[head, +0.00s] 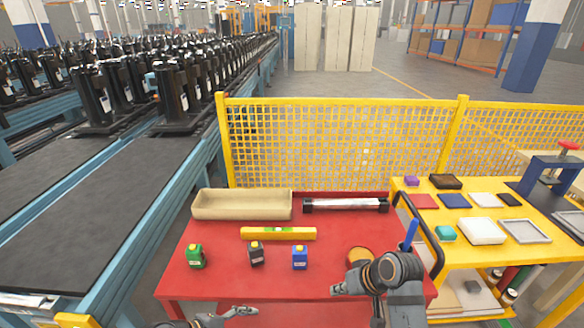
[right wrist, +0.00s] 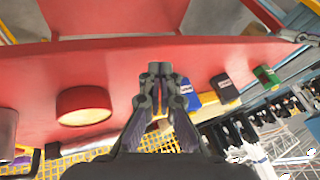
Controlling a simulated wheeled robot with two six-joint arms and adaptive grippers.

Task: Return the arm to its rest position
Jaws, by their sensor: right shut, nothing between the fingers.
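My right gripper (head: 338,288) is over the right front part of the red table (head: 215,280), with its arm coming in from the bottom right. In the right wrist view its fingertips (right wrist: 160,70) are together with nothing between them. My left gripper (head: 244,311) shows only in part at the bottom edge of the head view, low by the table's front edge; I cannot tell how far its fingers are apart.
On the table are green (head: 196,256), black (head: 257,254) and blue (head: 300,258) small containers, a yellow level (head: 278,233), a beige tray (head: 242,217), a dark-ended cylinder (head: 345,205) and a round red-and-yellow object (right wrist: 83,105) near my right gripper. A yellow mesh fence (head: 340,145) stands behind.

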